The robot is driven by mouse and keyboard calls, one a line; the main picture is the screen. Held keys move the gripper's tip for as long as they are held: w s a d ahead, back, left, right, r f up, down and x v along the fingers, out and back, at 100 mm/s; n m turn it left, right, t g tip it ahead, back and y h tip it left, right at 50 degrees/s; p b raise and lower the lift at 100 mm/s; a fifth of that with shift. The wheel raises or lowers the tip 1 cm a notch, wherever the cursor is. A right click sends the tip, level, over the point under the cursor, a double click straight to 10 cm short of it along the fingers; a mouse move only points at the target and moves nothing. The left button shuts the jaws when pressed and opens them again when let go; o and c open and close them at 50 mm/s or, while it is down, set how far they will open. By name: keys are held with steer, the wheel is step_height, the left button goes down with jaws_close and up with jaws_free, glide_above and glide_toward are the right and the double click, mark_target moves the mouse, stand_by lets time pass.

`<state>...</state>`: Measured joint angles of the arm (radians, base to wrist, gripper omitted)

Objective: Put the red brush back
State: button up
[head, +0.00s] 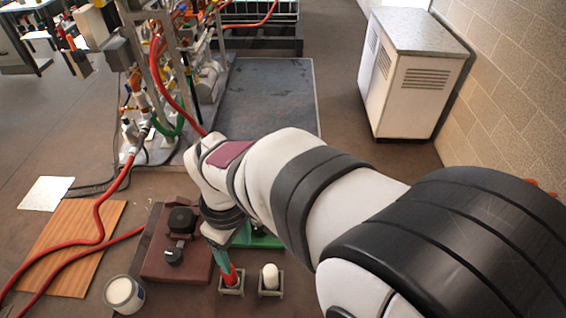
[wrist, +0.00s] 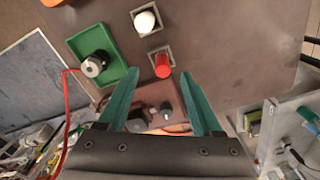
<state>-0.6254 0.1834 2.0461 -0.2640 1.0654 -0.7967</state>
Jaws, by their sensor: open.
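The red brush (head: 231,277) stands upright in a small square holder (head: 232,291) on the floor near the bottom of the head view. In the wrist view the red brush (wrist: 162,66) shows its round red end at the square holder (wrist: 152,55). My gripper (head: 228,262) has teal fingers and is open. In the wrist view the gripper (wrist: 161,73) has its fingertips apart, one on each side of the brush. I cannot tell whether they touch it. The arm hides part of the area behind.
A second holder with a white rounded object (head: 270,276) stands just right. A green tray (wrist: 128,76) holds a metallic black-ended part (wrist: 95,66). A brown board (head: 150,262) with black parts, a white can (head: 124,294) and red hoses (head: 100,228) lie left.

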steer(key=s+d+r+m+y, duration=0.1)
steer(key=s+d+r+m, duration=0.3)
steer(key=s+d+m, duration=0.9)
steer(key=d+m, duration=0.2)
steer(key=m, duration=0.3)
steer(key=shift+s+d+y, duration=0.15)
steer(key=shift+d+y, duration=0.15)
steer(key=shift+d, duration=0.1)
